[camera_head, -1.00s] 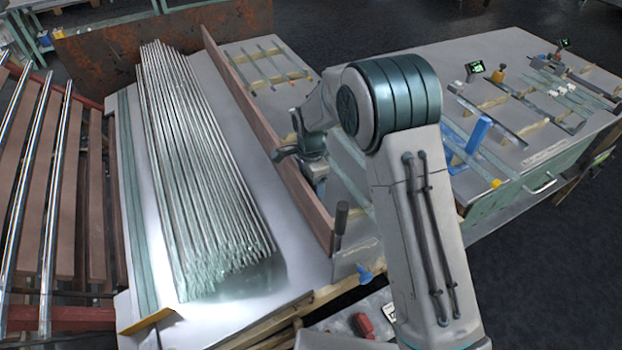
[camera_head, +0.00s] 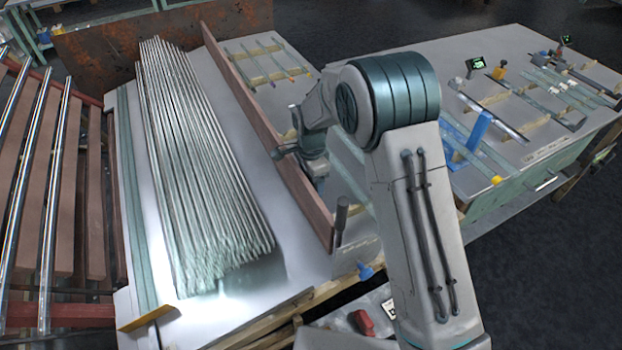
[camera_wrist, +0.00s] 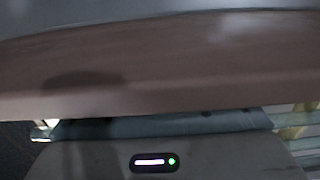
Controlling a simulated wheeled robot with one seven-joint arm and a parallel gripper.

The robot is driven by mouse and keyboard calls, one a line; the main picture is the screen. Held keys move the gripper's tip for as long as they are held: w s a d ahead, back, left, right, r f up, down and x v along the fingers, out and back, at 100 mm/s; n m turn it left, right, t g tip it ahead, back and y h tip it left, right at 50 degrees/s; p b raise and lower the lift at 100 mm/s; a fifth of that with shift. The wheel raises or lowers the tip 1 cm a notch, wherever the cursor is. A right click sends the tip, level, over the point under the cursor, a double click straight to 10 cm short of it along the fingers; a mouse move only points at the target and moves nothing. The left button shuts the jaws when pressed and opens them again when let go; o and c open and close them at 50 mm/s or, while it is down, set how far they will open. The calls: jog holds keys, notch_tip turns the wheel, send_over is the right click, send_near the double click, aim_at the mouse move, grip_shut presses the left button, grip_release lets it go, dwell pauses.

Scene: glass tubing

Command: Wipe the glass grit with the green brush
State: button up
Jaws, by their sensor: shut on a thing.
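The fingertips are out of sight. A brown band, probably the board (camera_wrist: 170,62), crosses the wrist view close by. A large bundle of glass tubes (camera_head: 190,150) lies left of the board. I cannot make out the glass grit.
A roller rack (camera_head: 55,190) stands at the left. A rusty plate (camera_head: 150,38) rises behind the bundle. The right bench (camera_head: 420,62) holds cut tubes, a blue clamp (camera_head: 480,128) and small displays. An upright dark handle (camera_head: 341,215) and a red object (camera_head: 362,322) are near the front.

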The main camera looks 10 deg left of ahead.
jog(key=shift+f+b, duration=0.4)
jog(key=shift+f, duration=0.3)
